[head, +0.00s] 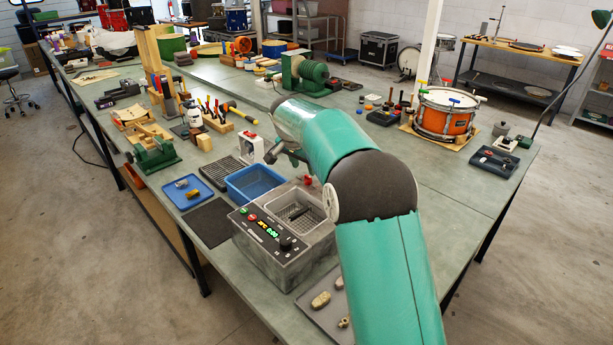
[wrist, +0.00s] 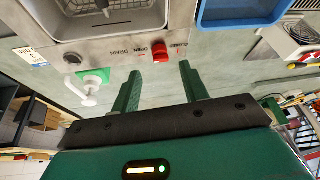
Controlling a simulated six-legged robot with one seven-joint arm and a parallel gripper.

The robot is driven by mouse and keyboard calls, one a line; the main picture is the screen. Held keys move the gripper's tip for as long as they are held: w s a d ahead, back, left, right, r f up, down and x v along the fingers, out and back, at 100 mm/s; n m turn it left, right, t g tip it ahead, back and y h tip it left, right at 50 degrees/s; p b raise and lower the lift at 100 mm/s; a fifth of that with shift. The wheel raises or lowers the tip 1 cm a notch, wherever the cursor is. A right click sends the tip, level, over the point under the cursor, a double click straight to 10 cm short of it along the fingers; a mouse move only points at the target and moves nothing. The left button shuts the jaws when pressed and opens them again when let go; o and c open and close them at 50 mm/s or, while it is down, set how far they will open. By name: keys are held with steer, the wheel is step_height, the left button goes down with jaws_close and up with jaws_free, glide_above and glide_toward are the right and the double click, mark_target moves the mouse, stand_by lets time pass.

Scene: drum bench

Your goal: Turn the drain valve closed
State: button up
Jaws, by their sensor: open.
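The drain valve has a small red handle (wrist: 160,53) on the grey metal side of the cleaning tank (wrist: 110,50), seen in the wrist view. I cannot tell which mark the handle points to. My gripper (wrist: 160,78) is open, its two green fingers spread on either side of the handle's line and just short of it, with nothing between them. In the head view the tank (head: 270,262) stands at the near bench edge; my arm hides part of it.
A blue tub (head: 256,182) stands beside the tank; its rim also shows in the wrist view (wrist: 240,22). A white fitting on a green patch (wrist: 90,84) sits left of the fingers. A blue tray (head: 187,190) and a drum (head: 445,112) are on the bench.

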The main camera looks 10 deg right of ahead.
mark_target(307, 177)
steer(key=x, duration=0.6)
steer(key=c, duration=0.9)
